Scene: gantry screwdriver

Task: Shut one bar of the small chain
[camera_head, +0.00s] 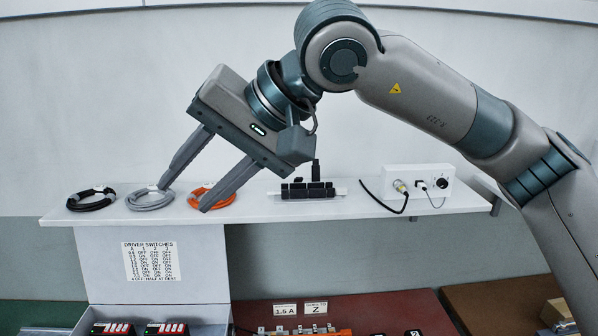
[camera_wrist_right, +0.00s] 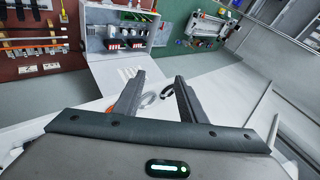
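A short black segmented piece (camera_head: 307,189) lies on a pale strip on the white shelf; I take it for the small chain. Its bars are too small to tell open from shut. My right gripper (camera_head: 184,197) is open with nothing between its fingers. It reaches down to the left of the chain, its fingertips by the grey coil (camera_head: 150,199) and the orange coil (camera_head: 212,196). In the right wrist view the spread fingers (camera_wrist_right: 158,76) show with the grey coil (camera_wrist_right: 150,98) beyond them. The chain is not clearly seen there. My left gripper is not in view.
A black coil (camera_head: 91,199) lies at the left end of the white shelf (camera_head: 260,212). A white connector box (camera_head: 419,183) with cables stands to the right of the chain. Below are a switch chart (camera_head: 151,261) and a red-brown panel (camera_head: 385,308).

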